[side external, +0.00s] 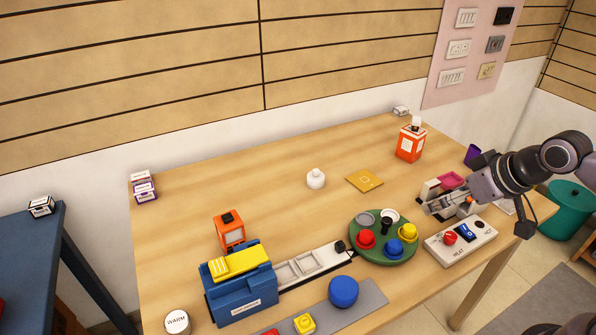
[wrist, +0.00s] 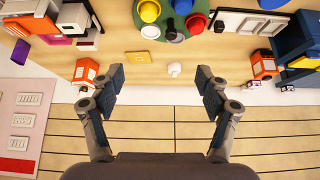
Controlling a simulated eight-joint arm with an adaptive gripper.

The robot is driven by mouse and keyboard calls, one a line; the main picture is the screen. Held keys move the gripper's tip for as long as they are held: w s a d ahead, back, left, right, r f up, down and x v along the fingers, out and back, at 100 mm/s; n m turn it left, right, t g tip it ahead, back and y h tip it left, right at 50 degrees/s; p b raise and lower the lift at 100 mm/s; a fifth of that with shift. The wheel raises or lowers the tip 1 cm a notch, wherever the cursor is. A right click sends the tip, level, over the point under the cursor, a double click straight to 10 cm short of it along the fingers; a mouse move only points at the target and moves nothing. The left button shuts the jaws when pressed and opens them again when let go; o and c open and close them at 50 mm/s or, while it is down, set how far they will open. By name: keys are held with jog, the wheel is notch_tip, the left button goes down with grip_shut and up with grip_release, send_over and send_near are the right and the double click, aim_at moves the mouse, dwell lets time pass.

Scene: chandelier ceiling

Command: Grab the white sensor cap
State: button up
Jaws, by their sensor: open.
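A small white knobbed piece, which looks like the sensor cap (side external: 316,178), stands alone on the middle of the wooden table. It also shows in the wrist view (wrist: 174,70), upper centre, beyond and between my spread fingers. My gripper (side external: 434,202) is over the table's right side, well apart from the cap, near the green round tray and the switch box. In the wrist view my gripper (wrist: 160,78) is open with nothing between its fingers.
The green tray (side external: 383,255) holds several coloured knobs. A switch box (side external: 460,241) and blue machine (side external: 240,287) stand nearer the front.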

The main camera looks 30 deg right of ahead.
jog(key=w+r, duration=0.4)
jog(key=w, duration=0.5)
jog(key=m+g, duration=0.1)
jog(key=g, duration=0.3)
send_over(317, 171)
jog(key=s, duration=0.3)
notch_tip(317, 171, down, 12)
jog(key=r, duration=0.1)
jog(key=shift+w+x, duration=0.1)
jog(key=shift+x, duration=2.8)
jog(key=shift+w+x, duration=0.15)
jog(key=shift+x, duration=2.75)
jog(key=shift+r, duration=0.1)
jog(key=c, duration=1)
